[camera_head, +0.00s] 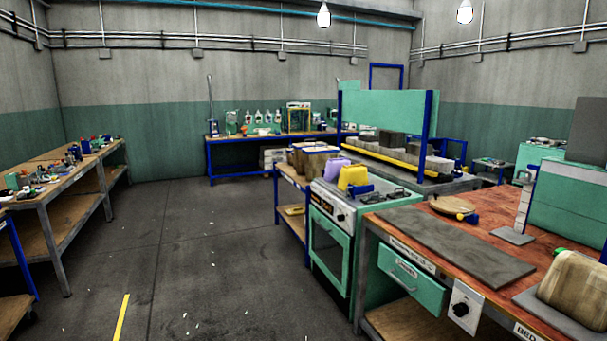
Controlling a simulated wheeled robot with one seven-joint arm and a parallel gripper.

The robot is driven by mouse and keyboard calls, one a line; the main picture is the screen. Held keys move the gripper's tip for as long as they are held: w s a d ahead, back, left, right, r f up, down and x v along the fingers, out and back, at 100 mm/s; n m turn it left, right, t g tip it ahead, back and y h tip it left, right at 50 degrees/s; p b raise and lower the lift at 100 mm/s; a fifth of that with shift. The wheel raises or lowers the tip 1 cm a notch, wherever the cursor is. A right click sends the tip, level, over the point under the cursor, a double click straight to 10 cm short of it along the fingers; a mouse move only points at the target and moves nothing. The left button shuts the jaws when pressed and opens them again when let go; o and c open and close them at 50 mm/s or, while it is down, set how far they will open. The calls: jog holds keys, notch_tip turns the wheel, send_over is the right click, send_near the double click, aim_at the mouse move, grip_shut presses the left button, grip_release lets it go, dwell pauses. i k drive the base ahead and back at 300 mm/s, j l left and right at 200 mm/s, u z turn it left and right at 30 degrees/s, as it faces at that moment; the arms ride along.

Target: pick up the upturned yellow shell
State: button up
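A yellow shell (353,177) stands on the near left part of the green oven-like unit's top (392,197), in the middle right of the head view. It looks like a small tub, wider at the bottom than at the top. Its inside does not show, and a small blue part touches or overlaps its lower right edge. A similar lavender shell (335,170) is just left of and behind it. My gripper is not in view.
A red-brown workbench (470,219) with a grey slab (452,245) and a tan block (575,288) fills the right foreground. A wooden-topped bench (60,165) with small parts runs along the left.

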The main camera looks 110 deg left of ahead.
aim_at(357, 176)
jog(key=u, duration=3.5)
